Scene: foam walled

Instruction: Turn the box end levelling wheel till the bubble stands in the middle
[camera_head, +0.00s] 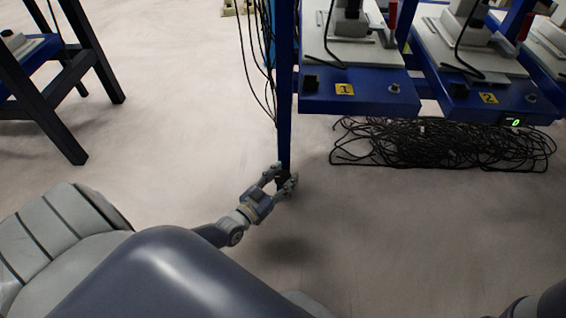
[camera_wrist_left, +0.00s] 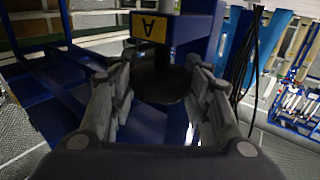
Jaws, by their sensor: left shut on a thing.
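The levelling wheel (camera_wrist_left: 162,82) is a dark round disc under a blue leg (camera_head: 284,110), below a yellow label marked A (camera_wrist_left: 149,27). My left gripper (camera_head: 284,182) is at the foot of this leg, low over the floor. It is shut on the wheel, with one finger on each side in the left wrist view (camera_wrist_left: 163,97). In the head view the wheel is mostly hidden by the fingers. I cannot make out a bubble in either view. My right gripper is not in view.
Blue benches labelled 1 (camera_head: 344,89) and 2 (camera_head: 488,98) carry grey machines at the upper right. A heap of black cables (camera_head: 440,144) lies below them. Thin black cables (camera_head: 250,70) hang beside the leg. A dark-legged stand (camera_head: 92,60) is at the upper left. Pale floor between is clear.

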